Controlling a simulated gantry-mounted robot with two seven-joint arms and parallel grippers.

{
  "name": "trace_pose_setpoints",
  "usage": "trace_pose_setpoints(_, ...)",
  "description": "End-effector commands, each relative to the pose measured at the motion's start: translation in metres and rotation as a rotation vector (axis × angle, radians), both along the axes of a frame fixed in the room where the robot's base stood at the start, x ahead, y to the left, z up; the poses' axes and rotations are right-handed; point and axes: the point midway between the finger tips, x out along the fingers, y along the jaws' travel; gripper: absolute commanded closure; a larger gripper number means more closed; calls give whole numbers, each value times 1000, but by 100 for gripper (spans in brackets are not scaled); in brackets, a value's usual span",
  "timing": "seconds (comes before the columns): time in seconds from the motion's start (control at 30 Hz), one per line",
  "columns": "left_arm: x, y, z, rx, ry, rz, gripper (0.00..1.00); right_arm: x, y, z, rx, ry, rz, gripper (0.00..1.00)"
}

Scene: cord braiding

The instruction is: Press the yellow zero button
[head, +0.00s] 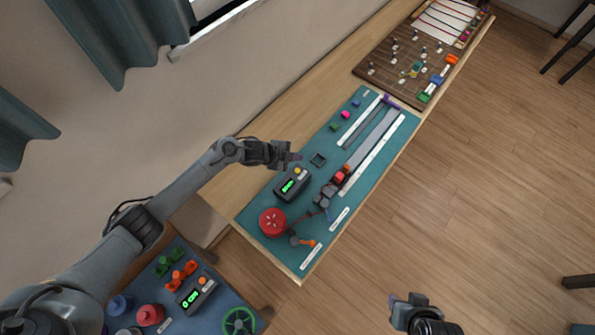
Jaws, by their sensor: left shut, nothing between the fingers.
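The yellow button (297,170) is on the far edge of a dark box with a green lit display (289,186), on the teal mat. My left gripper (296,156) is shut and empty, just beyond the button in the picture. I cannot tell how high its fingertips are or whether they touch anything. My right gripper (400,299) is at the bottom of the view, over the floor and away from the table. Its fingers are too small and turned to show whether they are open.
The teal mat (258,200) also holds a red round object (272,222), a small dark square (318,160) and a long grey rail (375,138). A dark pegged board (385,75) lies farther along the table. A second display box (196,294) stands at lower left.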

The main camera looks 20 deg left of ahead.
Motion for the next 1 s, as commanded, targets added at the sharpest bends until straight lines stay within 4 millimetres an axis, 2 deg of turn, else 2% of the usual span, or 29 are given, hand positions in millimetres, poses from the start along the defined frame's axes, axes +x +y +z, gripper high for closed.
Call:
trace_pose_setpoints(0.03, 0, 0, -11, -1, 0, 1, 100, 0, 0, -10, -2, 0, 2, 57)
trace_pose_setpoints(0.5, 0, 0, -64, -1, 0, 1, 100, 0, -2, -56, -8, 1, 5, 57)
trace_pose_setpoints(0.7, 0, 0, -71, 0, -1, 1, 100, 0, -1, -62, -5, 1, 3, 57)
trace_pose_setpoints(1.0, 0, 0, -71, 0, 0, 0, 100, 0, 0, -62, 1, 1, -2, 57)
